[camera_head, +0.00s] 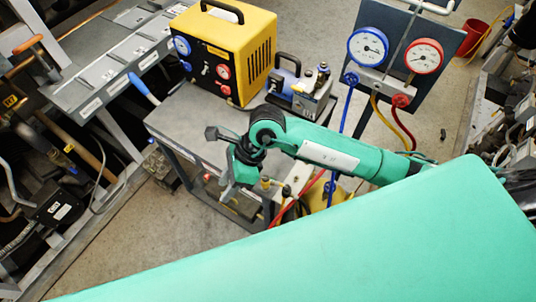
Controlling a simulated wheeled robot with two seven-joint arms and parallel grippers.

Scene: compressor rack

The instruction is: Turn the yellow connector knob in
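My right arm comes in from the right, and its gripper (228,178) points down at the front edge of the grey cart. Its fingertips are small and partly hidden by the wrist, so I cannot tell if they are open or shut. A small yellowish fitting (265,184) shows just right of the gripper, close to it in the picture; I cannot tell if they touch, or for sure that it is the yellow connector knob. A yellow hose (378,112) hangs from the gauge manifold (378,82). My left gripper is not in view.
The grey cart (185,120) carries a yellow recovery machine (228,45) and a small pump (300,88). Blue and red gauges stand on a panel at upper right. Red and blue hoses hang right of the gripper. Pipework lines the left side.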

